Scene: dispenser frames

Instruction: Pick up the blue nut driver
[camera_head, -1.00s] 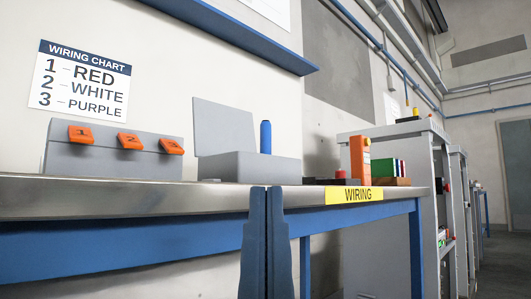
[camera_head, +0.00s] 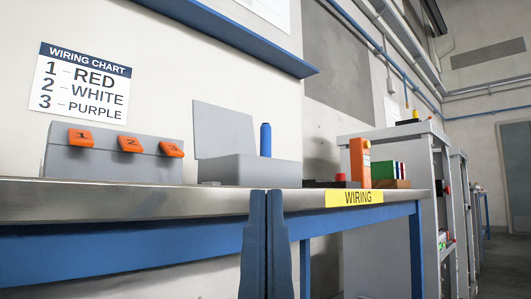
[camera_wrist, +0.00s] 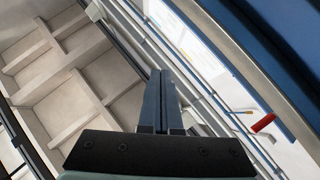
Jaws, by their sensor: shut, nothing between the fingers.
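The blue nut driver (camera_head: 265,139) shows as a blue upright cylinder, its lower part hidden by the grey open-lidded box (camera_head: 245,170) on the bench. My gripper (camera_head: 266,191) is in front of the bench edge, pointing up, with its two blue fingers together and nothing between them. Its tips are below the nut driver in the picture and apart from it. In the wrist view my gripper (camera_wrist: 161,73) is also shut and points toward the ceiling. The nut driver cannot be made out there.
The bench (camera_head: 120,198) has a metal top and blue frame. A grey box with orange numbered switches (camera_head: 129,144) stands at left. An orange block (camera_head: 360,162) and a red button (camera_head: 341,178) stand at right. A blue shelf (camera_head: 240,38) hangs above.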

